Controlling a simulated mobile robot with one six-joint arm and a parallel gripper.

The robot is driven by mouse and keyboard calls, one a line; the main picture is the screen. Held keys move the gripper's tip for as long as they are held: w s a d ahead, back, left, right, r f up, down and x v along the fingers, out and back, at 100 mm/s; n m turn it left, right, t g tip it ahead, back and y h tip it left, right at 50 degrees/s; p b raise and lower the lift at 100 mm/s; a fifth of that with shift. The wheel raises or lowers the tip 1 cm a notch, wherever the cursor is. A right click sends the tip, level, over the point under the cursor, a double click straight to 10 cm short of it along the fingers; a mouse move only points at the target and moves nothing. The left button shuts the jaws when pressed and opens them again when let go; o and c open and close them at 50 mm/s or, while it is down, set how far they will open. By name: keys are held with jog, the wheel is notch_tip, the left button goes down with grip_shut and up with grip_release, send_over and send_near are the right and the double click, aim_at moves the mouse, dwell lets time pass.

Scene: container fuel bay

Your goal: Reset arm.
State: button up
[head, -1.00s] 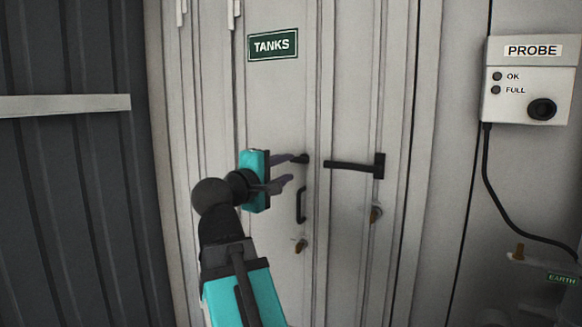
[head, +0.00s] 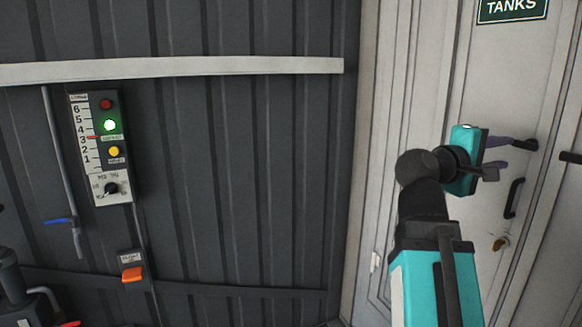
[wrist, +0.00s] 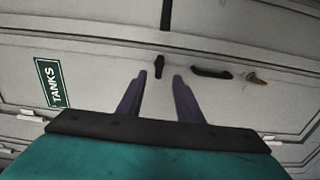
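My gripper (head: 508,154) is at the right of the head view, at the end of my teal and black arm, in front of the pale TANKS door (head: 400,60). In the wrist view its two dark fingers (wrist: 160,78) stand apart with nothing between them. A short black door lever (wrist: 158,68) shows beyond the fingertips. In the head view the upper finger overlaps this lever (head: 528,145); I cannot tell if they touch.
A black pull handle (head: 514,198) and a brass lock (head: 500,243) sit below the lever. On the dark corrugated wall are a gauge panel (head: 101,148) with a lit green lamp, an orange switch (head: 132,274) and a blue-handled valve (head: 60,221). A pale rail (head: 200,69) crosses the wall.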

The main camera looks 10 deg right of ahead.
jog(key=w+a+f+n+y, duration=0.2)
jog(key=w+f, duration=0.4)
jog(key=f, duration=0.6)
jog(key=w+a+f+n+y, duration=0.1)
jog(key=w+a+f+n, duration=0.15)
jog(key=w+f, duration=0.75)
jog(key=s+a+f+n+g+y+p, duration=0.15)
jog(key=a+f, duration=0.25)
jog(key=f, duration=1.2)
jog(key=s+a+f+n+y, duration=0.1)
jog(key=a+f+y, duration=0.2)
jog(key=f, duration=1.2)
jog(key=s+a+f+m+g+y, duration=0.1)
jog(key=s+a+f, duration=0.35)
jog(key=f, duration=0.45)
jog(key=s+a+f+g+y, duration=0.25)
jog(key=s+f, duration=0.35)
jog(key=f, duration=0.3)
jog(key=s+a+f+m+g+y, duration=0.1)
jog(key=s+a+f, duration=0.4)
jog(key=f, duration=0.4)
jog(key=s+a+f+m+g+y, duration=0.2)
jog(key=s+a+f+m, duration=0.2)
jog(key=s, duration=0.5)
jog(key=s+a+f+m+g+y, duration=0.1)
jog(key=s+a+f+m+y, duration=0.2)
jog(key=s+a+f, duration=0.4)
jog(key=shift+s+a+f+m+g, duration=0.15)
jog(key=shift+s+a+m+g, duration=0.25)
jog(key=shift+s+a, duration=0.6)
